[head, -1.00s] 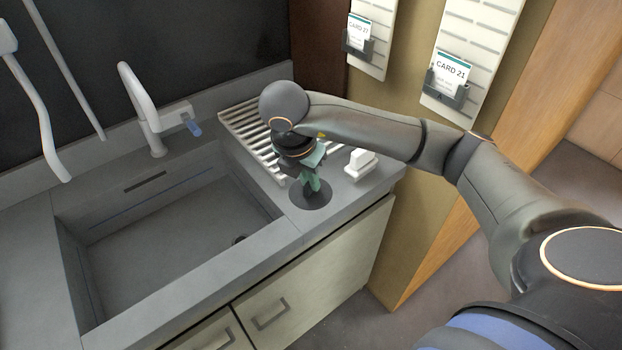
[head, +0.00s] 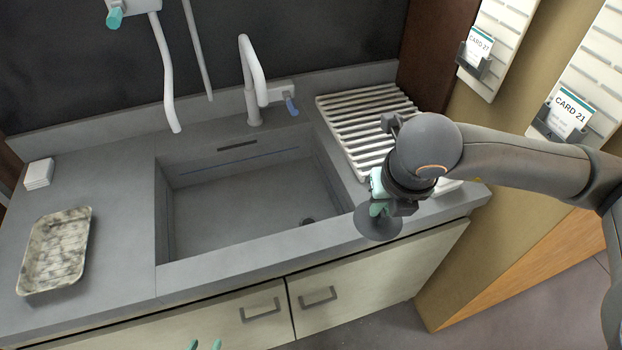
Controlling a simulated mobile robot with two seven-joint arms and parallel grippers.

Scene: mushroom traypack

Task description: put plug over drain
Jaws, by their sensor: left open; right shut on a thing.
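The plug (head: 376,228) is a dark flat disc. My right gripper (head: 379,207), with teal fingers, is shut on its top. It holds the plug over the counter's front strip, right of the sink basin, seemingly raised off the surface. The drain (head: 307,221) is a small dark round spot at the right of the basin floor, partly cut off by the front rim. The plug is to the right of the drain, apart from it. Only the teal fingertips of my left gripper (head: 205,345) show at the bottom edge; they are apart and empty.
The grey sink (head: 240,262) has a white faucet (head: 249,85) behind it. A white slatted rack (head: 345,120) lies right of it. A speckled tray (head: 82,225) and white stacked squares (head: 38,173) sit at left. Card holders (head: 562,122) hang at right.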

